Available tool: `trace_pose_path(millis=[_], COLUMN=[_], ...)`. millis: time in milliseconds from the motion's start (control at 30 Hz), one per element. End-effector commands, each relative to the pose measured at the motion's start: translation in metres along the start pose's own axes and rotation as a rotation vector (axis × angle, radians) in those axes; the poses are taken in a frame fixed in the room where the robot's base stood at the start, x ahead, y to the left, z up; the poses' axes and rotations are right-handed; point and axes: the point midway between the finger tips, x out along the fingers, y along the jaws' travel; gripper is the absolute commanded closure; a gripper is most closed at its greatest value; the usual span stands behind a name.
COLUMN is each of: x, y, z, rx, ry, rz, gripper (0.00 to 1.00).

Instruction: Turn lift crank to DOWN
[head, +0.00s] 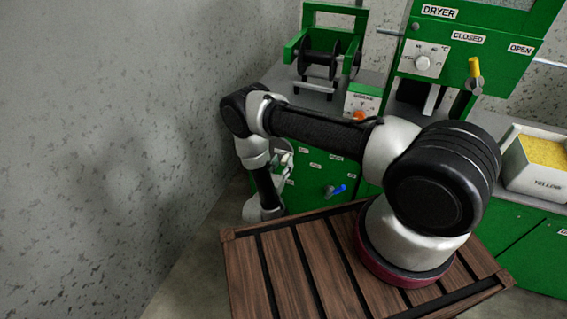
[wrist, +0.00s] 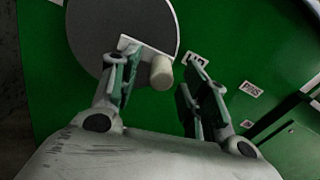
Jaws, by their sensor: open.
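The lift crank shows in the wrist view as a grey disc with a pale arm and a cream knob (wrist: 160,73) at its lower right, on a green panel (wrist: 60,105). My gripper (wrist: 165,82) is open. Its left finger is close beside the knob and overlaps the crank arm in the picture. Its right finger is apart from the knob, to the right. I cannot tell whether the left finger touches the crank. In the head view my arm largely hides the gripper and crank at the left end of the green cabinet (head: 308,192).
A blue handle (head: 337,190) sticks out of the cabinet front, right of the crank. Small white labels (wrist: 251,89) are on the panel. A grey wall (head: 110,150) stands close on the left. A spool stand (head: 325,50) and dryer panel (head: 465,55) stand above.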

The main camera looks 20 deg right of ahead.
Motion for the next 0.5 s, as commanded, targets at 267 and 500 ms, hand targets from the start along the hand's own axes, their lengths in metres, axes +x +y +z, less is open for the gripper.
trace_pose_path(millis=[267, 500], x=[0.0130, 0.0128], y=[0.0000, -0.0001], z=[0.0000, 0.0000], rx=[0.000, 0.000], ry=[0.000, 0.000], rz=[0.001, 0.001], gripper=[0.55, 0.73])
